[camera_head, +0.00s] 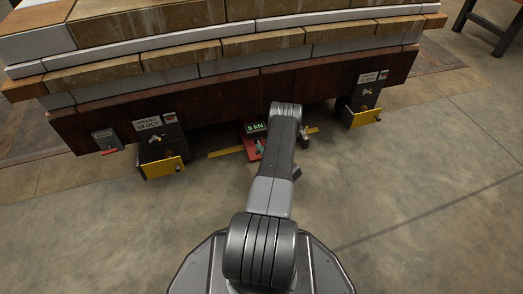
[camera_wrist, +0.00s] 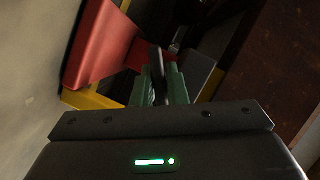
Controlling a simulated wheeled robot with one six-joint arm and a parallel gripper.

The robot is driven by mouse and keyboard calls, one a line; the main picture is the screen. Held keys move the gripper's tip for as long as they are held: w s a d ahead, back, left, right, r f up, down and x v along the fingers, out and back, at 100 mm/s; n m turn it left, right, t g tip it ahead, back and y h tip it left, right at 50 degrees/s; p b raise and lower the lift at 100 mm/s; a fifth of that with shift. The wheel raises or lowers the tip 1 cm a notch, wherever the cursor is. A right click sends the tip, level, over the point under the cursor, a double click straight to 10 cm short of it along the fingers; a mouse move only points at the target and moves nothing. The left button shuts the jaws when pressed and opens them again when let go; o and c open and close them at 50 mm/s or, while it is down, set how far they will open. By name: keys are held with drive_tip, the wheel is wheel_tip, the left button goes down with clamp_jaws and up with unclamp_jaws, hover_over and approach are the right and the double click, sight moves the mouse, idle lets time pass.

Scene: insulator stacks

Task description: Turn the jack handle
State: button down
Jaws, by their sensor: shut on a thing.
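The red jack (camera_head: 251,146) stands under the front beam of the stack, with a display reading 5 kN. My arm covers its right part in the head view. In the wrist view, the red jack body (camera_wrist: 100,45) is at the upper left, and the dark jack handle (camera_wrist: 156,58) runs up from between the green fingers of my gripper (camera_wrist: 162,78). My gripper is shut on the handle. The handle's lower end is hidden between the fingers, and its joint with the jack is dark and hard to make out.
A brown beam (camera_head: 220,100) carries the layered stack (camera_head: 190,55) just above the jack. Grey boxes with yellow plates stand left (camera_head: 164,166) and right (camera_head: 365,118). A small grey box (camera_head: 105,139) is at far left. The floor in front is clear.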

idle(0.3)
drive_tip(key=c, duration=1.5)
unclamp_jaws()
drive_tip(key=shift+o, duration=0.2)
drive_tip(key=p+v, duration=0.4)
drive_tip(key=v, duration=1)
drive_tip(key=shift+w+a+f, duration=0.1)
drive_tip(key=shift+a, duration=0.1)
drive_tip(key=shift+b+x, duration=2)
drive_tip(key=shift+x, duration=4.8)
drive_tip(key=shift+d, duration=0.1)
